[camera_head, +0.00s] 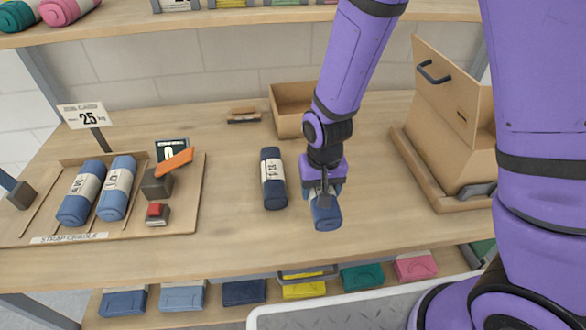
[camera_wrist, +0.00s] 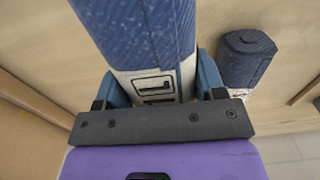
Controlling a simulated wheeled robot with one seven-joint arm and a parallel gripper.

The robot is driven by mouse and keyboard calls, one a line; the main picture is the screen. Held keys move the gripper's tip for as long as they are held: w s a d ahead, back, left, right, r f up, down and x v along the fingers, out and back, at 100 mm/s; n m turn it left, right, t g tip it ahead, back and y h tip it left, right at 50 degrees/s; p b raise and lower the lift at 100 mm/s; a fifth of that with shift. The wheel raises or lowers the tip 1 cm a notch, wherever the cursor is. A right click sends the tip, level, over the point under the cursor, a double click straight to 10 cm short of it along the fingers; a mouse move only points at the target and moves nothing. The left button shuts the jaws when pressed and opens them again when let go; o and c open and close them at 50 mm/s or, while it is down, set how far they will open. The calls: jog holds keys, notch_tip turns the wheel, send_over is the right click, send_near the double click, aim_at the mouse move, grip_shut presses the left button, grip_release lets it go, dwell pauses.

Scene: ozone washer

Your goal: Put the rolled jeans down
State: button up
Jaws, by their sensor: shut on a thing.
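I cannot tell whether the roll touches the table. A darker navy roll (camera_head: 273,180) with a white label lies just left of it, apart from it. The navy roll also shows in the wrist view (camera_wrist: 246,58).
Two blue rolls (camera_head: 116,188) lie in the strap cradle (camera_head: 70,239) at left, beside a 25 kg sign (camera_head: 81,116). A lidded wooden box (camera_head: 452,125) stands at right. Bare table lies in front.

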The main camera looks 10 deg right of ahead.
jog(key=w+d, duration=0.3)
jog(key=w+d+f, duration=0.1)
jog(key=w+d, duration=0.6)
jog(key=w, duration=0.1)
jog(key=shift+d+f, duration=0.2)
jog(key=shift+d, duration=0.15)
jog(key=shift+d+f, duration=0.1)
jog(key=shift+f, duration=1.7)
jog(key=shift+f, duration=0.1)
jog(key=o, duration=1.1)
jog(key=shift+o, duration=0.2)
